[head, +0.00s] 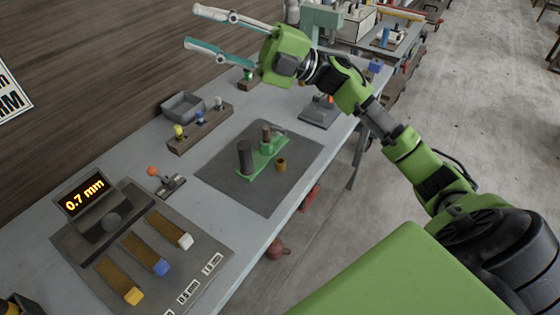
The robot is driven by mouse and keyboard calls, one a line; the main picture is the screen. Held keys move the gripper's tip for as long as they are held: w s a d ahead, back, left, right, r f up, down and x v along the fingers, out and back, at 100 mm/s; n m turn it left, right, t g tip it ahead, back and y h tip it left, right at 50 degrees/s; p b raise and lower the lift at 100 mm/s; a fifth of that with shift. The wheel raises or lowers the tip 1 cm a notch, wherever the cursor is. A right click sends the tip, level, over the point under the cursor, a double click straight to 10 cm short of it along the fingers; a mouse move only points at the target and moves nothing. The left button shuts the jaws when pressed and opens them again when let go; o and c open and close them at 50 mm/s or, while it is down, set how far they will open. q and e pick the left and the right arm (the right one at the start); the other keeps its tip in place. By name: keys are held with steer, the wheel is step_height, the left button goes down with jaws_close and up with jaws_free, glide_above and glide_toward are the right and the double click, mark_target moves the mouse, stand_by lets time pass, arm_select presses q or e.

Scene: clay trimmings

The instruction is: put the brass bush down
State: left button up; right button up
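The brass bush (281,165) is a small gold-brown cylinder. It stands upright on the dark mat (235,185), just right of a green fixture (262,158) and apart from any gripper. My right gripper (193,27) is at the top of the head view, well beyond and above the mat. Its two fingers are spread wide with nothing between them. My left gripper is not in view.
The green fixture carries a dark cylinder (245,158) and a brownish post. A block with coloured knobs (201,130) and a grey bin (182,106) stand behind. A gauge panel reading 0.7 mm (85,195) is at left. The mat's front corner is clear.

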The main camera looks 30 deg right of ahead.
steer(key=s+a+f+n+g+h, duration=0.2)
steer(key=a+f+n+g+h, duration=0.25)
steer(key=f+n, duration=0.35)
steer(key=n+g+h+p, duration=0.3)
steer(key=n+g+h, duration=0.1)
steer(key=n+h, duration=1.05)
glide_above(281, 159)
steer(key=s, duration=0.1)
steer(key=shift+m+h, duration=0.5)
steer(key=shift+m, duration=0.25)
step_height(281, 159, down, 24)
steer(key=shift+r, duration=0.25)
steer(key=f, duration=0.1)
steer(key=f+p, duration=0.1)
steer(key=f, duration=0.1)
steer(key=f+p, duration=0.1)
steer(key=f, duration=0.1)
steer(key=shift+w+a, duration=0.15)
steer(key=shift+a, duration=0.15)
steer(key=shift+f, duration=0.2)
jaws_close()
